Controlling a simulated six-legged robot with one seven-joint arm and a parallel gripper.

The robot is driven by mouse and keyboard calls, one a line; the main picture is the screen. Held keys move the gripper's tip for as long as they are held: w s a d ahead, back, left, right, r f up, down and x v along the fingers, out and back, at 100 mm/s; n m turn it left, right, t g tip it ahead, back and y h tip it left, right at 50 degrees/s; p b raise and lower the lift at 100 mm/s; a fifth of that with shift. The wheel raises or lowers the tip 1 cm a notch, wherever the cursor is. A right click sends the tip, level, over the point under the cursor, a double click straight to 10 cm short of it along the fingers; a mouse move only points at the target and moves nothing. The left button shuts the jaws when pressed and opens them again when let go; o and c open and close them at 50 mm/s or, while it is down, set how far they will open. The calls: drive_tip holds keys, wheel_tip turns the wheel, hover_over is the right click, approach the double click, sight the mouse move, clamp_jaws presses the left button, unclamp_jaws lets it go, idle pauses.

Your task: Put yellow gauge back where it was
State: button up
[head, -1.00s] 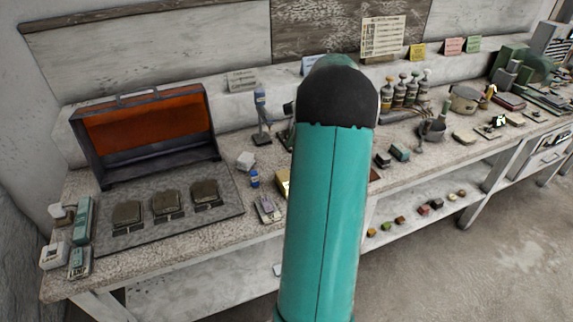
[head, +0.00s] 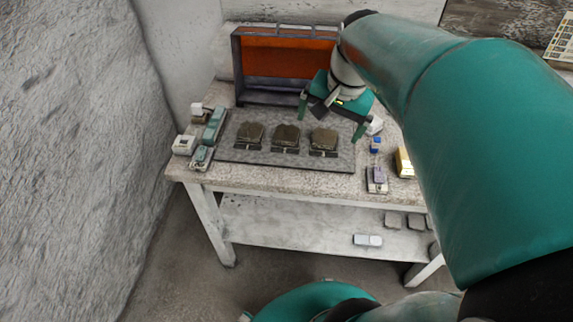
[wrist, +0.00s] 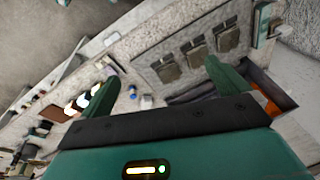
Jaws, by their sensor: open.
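A yellow thing (head: 404,163) stands on the bench right of the grey mat, partly hidden by my arm in the head view. I cannot tell for sure whether it is the yellow gauge; no other clear yellow gauge shows. My gripper (head: 331,119) is above the back right part of the mat (head: 230,150), fingers spread and apart from the yellow thing. In the wrist view my gripper (wrist: 162,72) is open, with nothing between its fingers.
Three dark blocks on stands (head: 286,136) sit on the mat. An open case with an orange lining (head: 275,62) stands behind it. Pale and teal devices (head: 202,155) crowd the bench's left end. A purple-topped device (head: 376,180) and blue bottle (head: 376,145) are at the right.

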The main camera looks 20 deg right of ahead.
drive_tip(key=s+a+n+t, duration=0.2)
drive_tip(key=s+a+n, duration=0.6)
drive_tip(key=a, duration=0.4)
drive_tip(key=shift+s+a+f+n+t, duration=0.3)
drive_tip(key=shift+a+f+n+t, duration=0.1)
drive_tip(key=shift+n, duration=0.2)
